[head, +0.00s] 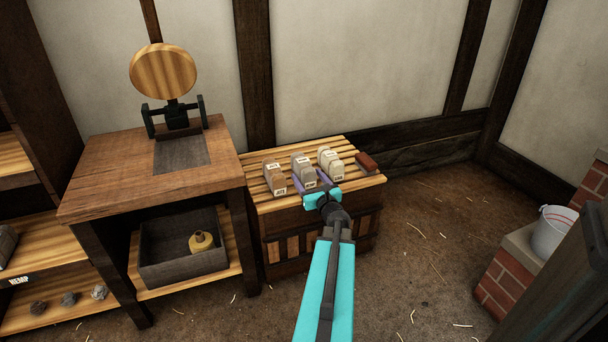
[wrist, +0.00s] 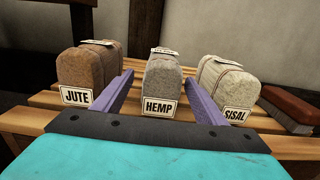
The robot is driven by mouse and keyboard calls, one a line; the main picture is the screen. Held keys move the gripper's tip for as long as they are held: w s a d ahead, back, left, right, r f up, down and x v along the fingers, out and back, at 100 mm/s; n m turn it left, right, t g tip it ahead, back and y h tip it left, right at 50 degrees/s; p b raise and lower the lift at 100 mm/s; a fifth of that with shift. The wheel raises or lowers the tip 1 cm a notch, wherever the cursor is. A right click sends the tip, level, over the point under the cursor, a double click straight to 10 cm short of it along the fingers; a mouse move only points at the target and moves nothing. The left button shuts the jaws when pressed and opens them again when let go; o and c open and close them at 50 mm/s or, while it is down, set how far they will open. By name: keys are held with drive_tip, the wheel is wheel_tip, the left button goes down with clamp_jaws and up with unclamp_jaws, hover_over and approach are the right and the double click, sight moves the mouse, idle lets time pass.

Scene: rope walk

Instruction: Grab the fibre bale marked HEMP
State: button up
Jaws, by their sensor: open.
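The grey fibre bale marked HEMP (wrist: 163,79) stands in the middle of three bales on a slatted wooden top (head: 343,149). It also shows in the head view (head: 304,171), partly behind my gripper. My gripper (wrist: 161,102) is open, with one purple finger on each side of the HEMP bale. Whether the fingers touch it I cannot tell. The brown JUTE bale (wrist: 88,73) stands to its left and the pale SISAL bale (wrist: 227,84) to its right.
A white bucket (head: 552,232) is on brickwork at the right. The floor between is open.

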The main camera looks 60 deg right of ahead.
sight(304, 169)
drive_tip(key=shift+b+x, duration=0.75)
drive_tip(key=shift+x, duration=1.6)
drive_tip(key=shift+s+d, duration=0.1)
drive_tip(key=shift+d, duration=0.05)
drive_tip(key=c, duration=1.2)
